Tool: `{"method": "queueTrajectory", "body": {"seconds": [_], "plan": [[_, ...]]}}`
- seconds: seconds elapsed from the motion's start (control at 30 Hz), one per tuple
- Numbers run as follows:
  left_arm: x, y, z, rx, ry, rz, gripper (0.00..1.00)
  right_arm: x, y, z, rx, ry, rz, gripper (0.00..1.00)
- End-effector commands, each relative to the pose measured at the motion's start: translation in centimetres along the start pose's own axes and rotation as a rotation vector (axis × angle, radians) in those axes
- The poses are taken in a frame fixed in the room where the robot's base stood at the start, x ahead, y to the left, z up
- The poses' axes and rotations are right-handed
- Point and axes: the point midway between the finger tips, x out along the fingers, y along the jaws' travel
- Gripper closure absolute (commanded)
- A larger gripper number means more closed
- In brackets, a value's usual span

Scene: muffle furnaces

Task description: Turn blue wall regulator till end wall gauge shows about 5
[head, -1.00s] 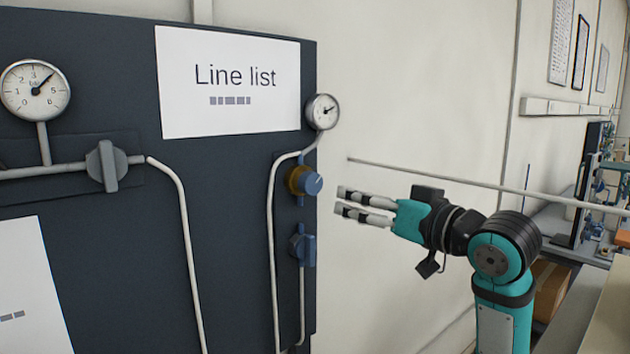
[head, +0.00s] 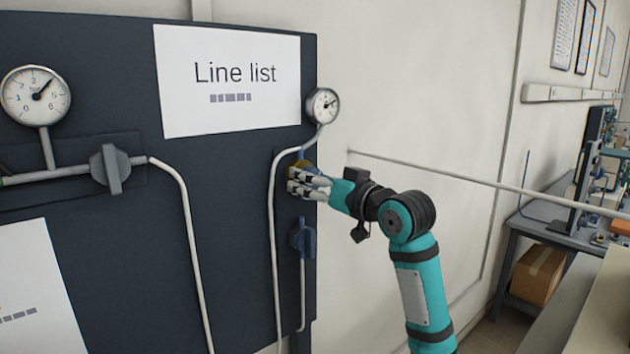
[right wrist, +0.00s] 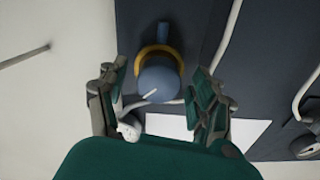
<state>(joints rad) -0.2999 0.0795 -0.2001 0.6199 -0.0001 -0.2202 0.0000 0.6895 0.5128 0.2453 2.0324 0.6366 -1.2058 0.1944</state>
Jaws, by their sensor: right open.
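The blue regulator knob (right wrist: 159,78) with a brass collar (right wrist: 153,52) is on the dark panel's right edge. In the head view my right gripper (head: 296,183) covers most of it, with a bit of the brass collar (head: 300,166) showing. In the right wrist view the open fingers (right wrist: 160,95) are on either side of the knob, with gaps visible. A pale mark shows on the knob's face. The end wall gauge (head: 323,105) is above the knob. Its needle points to the upper right, but its numbers are too small to read. My left gripper is out of view.
A blue valve handle (head: 304,238) is just below the regulator. A white pipe (head: 272,230) runs beside it. A larger gauge (head: 36,96) and a grey valve (head: 112,168) are at left. A thin rail (head: 430,175) runs along the wall behind my arm.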

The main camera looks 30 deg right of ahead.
Motion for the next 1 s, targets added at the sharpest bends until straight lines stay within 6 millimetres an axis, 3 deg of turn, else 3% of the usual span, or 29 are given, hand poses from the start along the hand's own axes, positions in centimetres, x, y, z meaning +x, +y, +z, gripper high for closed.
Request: {"method": "queueTrajectory", "body": {"seconds": [0.07,0.47,0.77,1.0], "plan": [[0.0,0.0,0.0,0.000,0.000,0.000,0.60,0.0,0.0,0.0,0.000,0.000,0.000,0.36],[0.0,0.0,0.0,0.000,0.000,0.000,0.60,0.0,0.0,0.0,0.000,-0.001,0.000,0.88],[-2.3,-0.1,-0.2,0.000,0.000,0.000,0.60,0.0,-0.1,-0.3,0.210,-0.003,0.001,0.89],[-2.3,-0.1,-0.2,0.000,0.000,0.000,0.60,0.0,-0.1,0.0,0.264,0.000,0.001,0.89]]}}
